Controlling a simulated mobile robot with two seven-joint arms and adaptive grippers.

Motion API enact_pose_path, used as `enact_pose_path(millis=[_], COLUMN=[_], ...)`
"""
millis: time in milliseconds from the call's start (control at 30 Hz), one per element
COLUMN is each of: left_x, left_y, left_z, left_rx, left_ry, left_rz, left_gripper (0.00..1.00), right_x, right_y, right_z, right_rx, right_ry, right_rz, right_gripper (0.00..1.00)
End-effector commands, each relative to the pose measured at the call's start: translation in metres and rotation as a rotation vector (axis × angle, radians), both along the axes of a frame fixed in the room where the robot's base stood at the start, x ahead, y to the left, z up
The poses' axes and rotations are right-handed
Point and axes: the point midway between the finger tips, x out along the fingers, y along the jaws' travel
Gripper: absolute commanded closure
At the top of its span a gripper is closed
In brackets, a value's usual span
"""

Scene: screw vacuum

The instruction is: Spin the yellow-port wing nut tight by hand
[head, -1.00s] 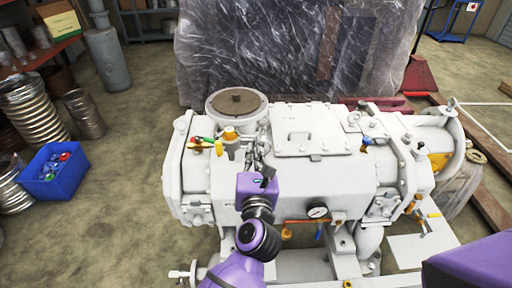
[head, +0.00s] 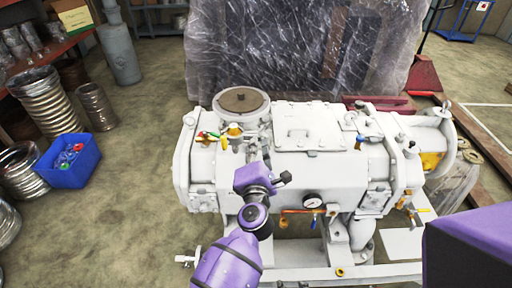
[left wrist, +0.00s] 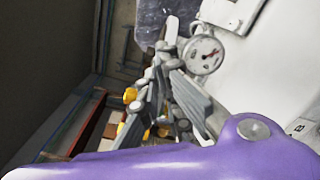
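The large white vacuum pump (head: 300,165) stands in front of me. A yellow-capped fitting (head: 235,130) sits on its upper left, beside the round flange. A red, green and yellow cluster (head: 206,137) is just left of it. The wing nut is too small to tell apart. My left gripper (head: 262,145) reaches over the pump's front top, just right of and below the yellow fitting. In the left wrist view its grey finger plates (left wrist: 172,105) look apart, with a gap between them and nothing clearly held. My right gripper is out of view.
A pressure gauge (head: 312,201) is on the pump's front, and a dial (left wrist: 203,55) shows close in the left wrist view. A blue bin (head: 70,165) and metal hoses (head: 48,95) stand at left. A plastic-wrapped crate (head: 300,50) is behind.

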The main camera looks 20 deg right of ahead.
Motion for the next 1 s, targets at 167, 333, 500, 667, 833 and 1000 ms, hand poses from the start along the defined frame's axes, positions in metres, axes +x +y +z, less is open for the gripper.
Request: enact_pose_path(millis=[167, 333, 500, 667, 833, 1000], left_x=[-0.0005, -0.0005, -0.0006, -0.0006, -0.0007, -0.0009], left_y=[-0.0006, -0.0006, -0.0006, -0.0004, -0.0004, -0.0004], left_z=[-0.0004, -0.0011, -0.0018, -0.0024, -0.0032, -0.0038], left_rx=[0.161, 0.316, 0.472, 0.614, 0.752, 0.862], left_ry=[-0.046, -0.091, -0.135, -0.175, -0.215, -0.246], left_rz=[0.0, 0.0, -0.001, 0.0, -0.001, -0.001], left_gripper=[1.0, 1.0, 1.0, 1.0, 1.0, 1.0], right_x=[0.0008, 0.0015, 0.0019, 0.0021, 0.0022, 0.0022], right_y=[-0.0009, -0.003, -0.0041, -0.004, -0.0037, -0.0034], right_z=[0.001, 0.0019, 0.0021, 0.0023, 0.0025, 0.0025], right_rx=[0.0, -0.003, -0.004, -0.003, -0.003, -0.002], right_ry=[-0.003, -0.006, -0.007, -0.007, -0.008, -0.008], right_rz=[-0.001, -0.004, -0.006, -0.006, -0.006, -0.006], right_gripper=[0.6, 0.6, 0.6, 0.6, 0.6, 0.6])
